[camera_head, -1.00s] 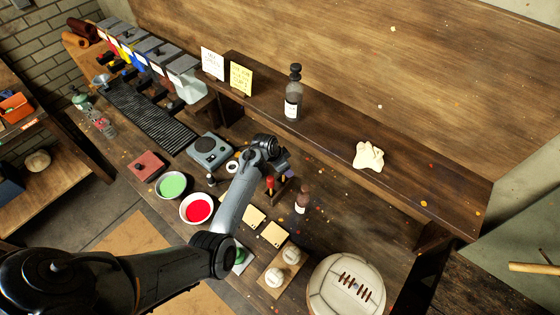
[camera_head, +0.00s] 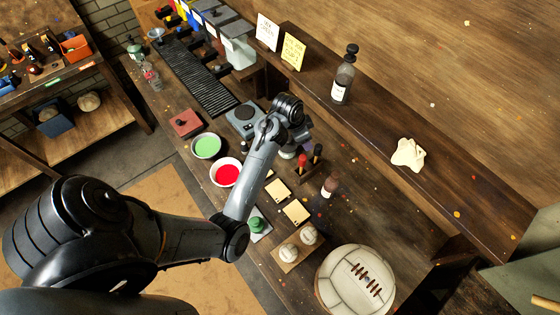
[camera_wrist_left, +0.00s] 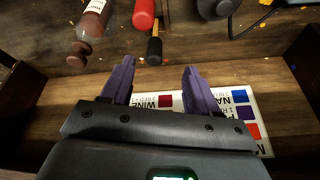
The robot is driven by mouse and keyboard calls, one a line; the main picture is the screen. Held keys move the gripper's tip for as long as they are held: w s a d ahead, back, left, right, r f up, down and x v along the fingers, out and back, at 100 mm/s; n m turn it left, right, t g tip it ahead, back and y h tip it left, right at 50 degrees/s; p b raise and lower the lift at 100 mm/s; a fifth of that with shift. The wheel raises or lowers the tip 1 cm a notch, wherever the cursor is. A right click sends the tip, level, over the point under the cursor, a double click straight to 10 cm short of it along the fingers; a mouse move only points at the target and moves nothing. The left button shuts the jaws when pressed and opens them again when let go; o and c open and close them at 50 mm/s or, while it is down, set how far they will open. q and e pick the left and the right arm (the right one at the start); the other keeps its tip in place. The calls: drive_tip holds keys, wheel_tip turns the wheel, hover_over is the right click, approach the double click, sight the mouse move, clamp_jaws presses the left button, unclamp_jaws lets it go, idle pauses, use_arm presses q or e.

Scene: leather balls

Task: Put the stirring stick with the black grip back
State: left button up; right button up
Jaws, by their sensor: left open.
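The stirring stick with the black grip (camera_head: 318,151) stands beside a red-gripped stick (camera_head: 302,160) on the bench; what holds their lower ends is hard to make out. In the left wrist view the black grip (camera_wrist_left: 154,51) shows just beyond and between the fingertips, with the red grip (camera_wrist_left: 143,14) behind it. My left gripper (camera_wrist_left: 158,64) is open, its two purple fingers apart with nothing between them. My right gripper is not in view.
A brown bottle (camera_head: 329,185) stands right of the sticks. Bowls of red paint (camera_head: 227,173) and green paint (camera_head: 206,146) lie left, near a scale (camera_head: 245,117). A raised shelf (camera_head: 385,135) runs behind. A colour card (camera_wrist_left: 247,112) lies below the fingers in the wrist view.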

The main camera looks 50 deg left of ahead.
use_arm(q)
drive_tip(key=s+d, duration=0.8)
drive_tip(key=s, duration=0.5)
drive_tip(key=s+d+n, duration=0.1)
drive_tip(key=s+d, duration=0.8)
drive_tip(key=s, duration=0.3)
drive_tip(key=shift+s+d+r+g, duration=0.25)
drive_tip(key=shift+s+r+g, duration=0.05)
drive_tip(key=shift+s+r, duration=0.1)
drive_tip(key=shift+w, duration=0.1)
wheel_tip(320, 180, up, 7)
drive_tip(key=p, duration=0.6)
drive_tip(key=shift+p, duration=0.4)
